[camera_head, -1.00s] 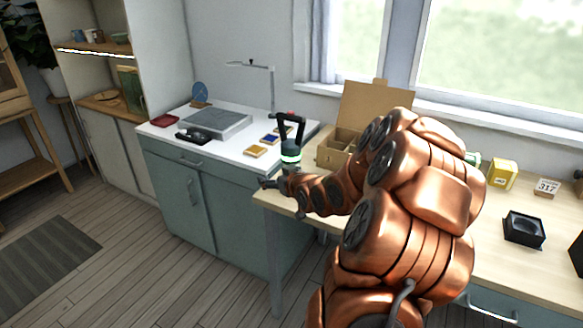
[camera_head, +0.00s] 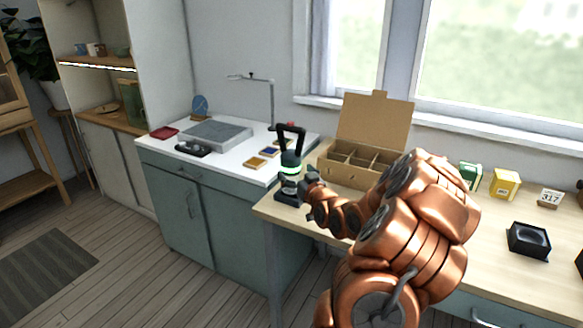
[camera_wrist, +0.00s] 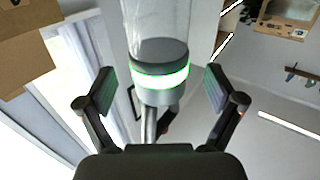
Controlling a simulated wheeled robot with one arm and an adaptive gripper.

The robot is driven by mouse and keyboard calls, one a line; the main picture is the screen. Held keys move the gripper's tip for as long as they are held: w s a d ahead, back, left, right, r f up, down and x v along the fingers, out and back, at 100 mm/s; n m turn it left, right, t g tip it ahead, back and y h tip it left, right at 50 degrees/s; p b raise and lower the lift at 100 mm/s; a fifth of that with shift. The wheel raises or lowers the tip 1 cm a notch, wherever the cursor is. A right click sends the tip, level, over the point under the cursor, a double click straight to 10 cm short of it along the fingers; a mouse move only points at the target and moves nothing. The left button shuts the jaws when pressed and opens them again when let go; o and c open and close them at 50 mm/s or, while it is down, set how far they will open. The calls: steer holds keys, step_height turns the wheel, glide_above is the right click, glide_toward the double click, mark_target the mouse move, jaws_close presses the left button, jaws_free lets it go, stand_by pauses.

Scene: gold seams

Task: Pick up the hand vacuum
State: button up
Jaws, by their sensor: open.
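The hand vacuum (camera_head: 289,168) stands upright near the left end of the wooden worktop. It has a black loop handle on top, a glowing green ring, and a dark base. In the wrist view the vacuum (camera_wrist: 159,86) appears inverted, with its clear part at the top and its lit ring in the middle. My gripper (camera_wrist: 159,88) is open, with one finger on each side of the vacuum and a gap on both sides. In the head view my gripper (camera_head: 307,184) is at the vacuum's right side, and its fingers are partly hidden.
An open cardboard box (camera_head: 347,172) with compartments stands close to the right of the vacuum. A white-topped cabinet (camera_head: 232,162) with a grey device (camera_head: 216,133) is to the left. Green and yellow boxes (camera_head: 505,184) and a black tray (camera_head: 528,240) sit farther right.

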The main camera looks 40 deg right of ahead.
mark_target(291, 167)
steer(key=shift+p+x, duration=0.4)
steer(key=shift+x, duration=1.6)
steer(key=shift+f, duration=0.1)
steer(key=c, duration=1.4)
